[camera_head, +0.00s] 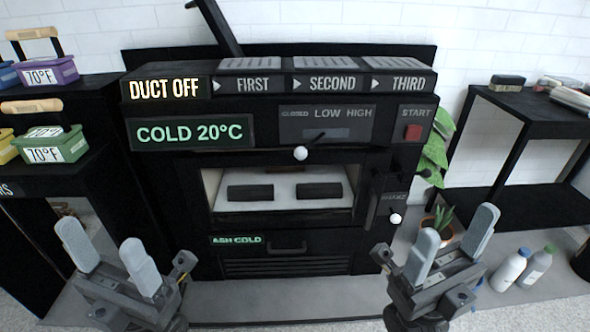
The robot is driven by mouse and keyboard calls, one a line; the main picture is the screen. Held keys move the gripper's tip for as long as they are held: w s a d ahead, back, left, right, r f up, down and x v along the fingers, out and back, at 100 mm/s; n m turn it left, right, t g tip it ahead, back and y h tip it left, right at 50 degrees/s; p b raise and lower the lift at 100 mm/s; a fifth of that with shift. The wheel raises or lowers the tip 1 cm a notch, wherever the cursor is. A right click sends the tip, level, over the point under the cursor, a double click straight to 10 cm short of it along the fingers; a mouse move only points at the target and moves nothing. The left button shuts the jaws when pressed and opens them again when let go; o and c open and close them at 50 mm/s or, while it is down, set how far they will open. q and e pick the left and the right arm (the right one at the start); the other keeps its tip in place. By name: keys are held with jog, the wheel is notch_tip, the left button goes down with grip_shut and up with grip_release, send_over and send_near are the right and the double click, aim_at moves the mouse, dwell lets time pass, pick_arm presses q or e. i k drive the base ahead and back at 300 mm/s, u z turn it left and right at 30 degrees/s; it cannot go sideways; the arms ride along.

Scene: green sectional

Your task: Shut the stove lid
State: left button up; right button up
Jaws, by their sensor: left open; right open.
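The black stove (275,190) stands in the middle of the view, its panels reading "DUCT OFF", "COLD 20°C" and "ASH COLD". Its front opening (285,190) shows a pale interior with two dark blocks; I cannot tell whether a clear lid covers it. A white knob (300,153) sits at the opening's top edge, and another white knob (395,218) is at its lower right. My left gripper (106,250) is open and empty, in front of the stove's lower left. My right gripper (452,242) is open and empty, at its lower right. Neither appears to touch the stove.
A black shelf on the left holds a purple box (48,72) and a green box (50,146). A black rack (540,110) stands at right. A potted plant (440,220) and bottles (510,268) are near my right gripper. The floor before the stove is clear.

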aim_at(210, 10)
jog(key=k, duration=0.5)
jog(key=u, duration=2.15)
jog(key=i, duration=1.65)
jog(key=z, duration=2.65)
